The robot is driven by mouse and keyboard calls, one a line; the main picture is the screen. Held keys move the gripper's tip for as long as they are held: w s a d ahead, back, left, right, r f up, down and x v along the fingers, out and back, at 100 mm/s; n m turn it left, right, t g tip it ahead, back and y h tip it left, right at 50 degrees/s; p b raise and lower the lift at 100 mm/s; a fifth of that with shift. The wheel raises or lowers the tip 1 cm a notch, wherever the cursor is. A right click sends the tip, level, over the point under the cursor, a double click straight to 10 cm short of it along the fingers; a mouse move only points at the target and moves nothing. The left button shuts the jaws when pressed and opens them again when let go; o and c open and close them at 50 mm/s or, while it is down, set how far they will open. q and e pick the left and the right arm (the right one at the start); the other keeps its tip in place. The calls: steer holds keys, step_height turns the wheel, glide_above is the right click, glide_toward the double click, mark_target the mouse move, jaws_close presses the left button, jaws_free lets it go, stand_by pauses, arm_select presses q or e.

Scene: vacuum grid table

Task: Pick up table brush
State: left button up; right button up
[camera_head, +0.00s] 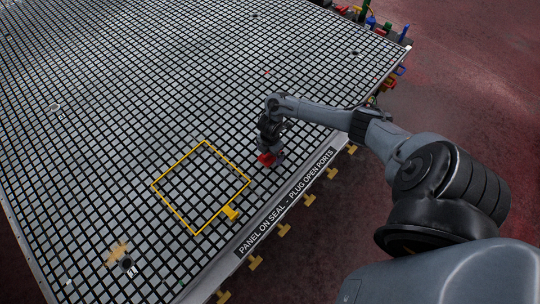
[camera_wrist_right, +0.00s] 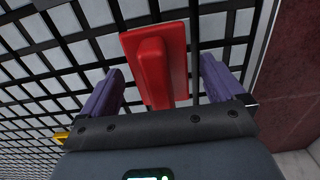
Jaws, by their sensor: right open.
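The table brush, a red block with a raised ridge along it (camera_wrist_right: 155,65), lies on the black grid table. It is a small red patch (camera_head: 266,159) below my right gripper in the head view. My right gripper (camera_wrist_right: 161,72) is open, with one purple finger on each side of the brush's ridge. Gaps show between both fingers and the brush, so it is not gripped. The brush's near end is hidden behind the gripper body. My left gripper is not in view.
A tan piece (camera_head: 117,252) lies further left. Yellow tabs (camera_head: 283,229) line the table's labelled edge. Coloured items (camera_head: 371,21) stand at the far corner. Much of the grid is clear.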

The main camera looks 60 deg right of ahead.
steer(key=shift+f, duration=0.35)
steer(key=c, duration=1.2)
steer(key=shift+r, duration=0.1)
steer(key=shift+c, duration=0.2)
steer(key=shift+r, duration=0.45)
steer(key=r, duration=0.3)
steer(key=shift+s+r+p, duration=0.25)
steer(key=shift+s+p, duration=0.05)
steer(key=s+a+r+p, duration=0.1)
steer(key=s+r, duration=0.5)
steer(key=s, duration=0.5)
steer(key=shift+a+r, duration=0.15)
steer(key=shift+r, duration=0.05)
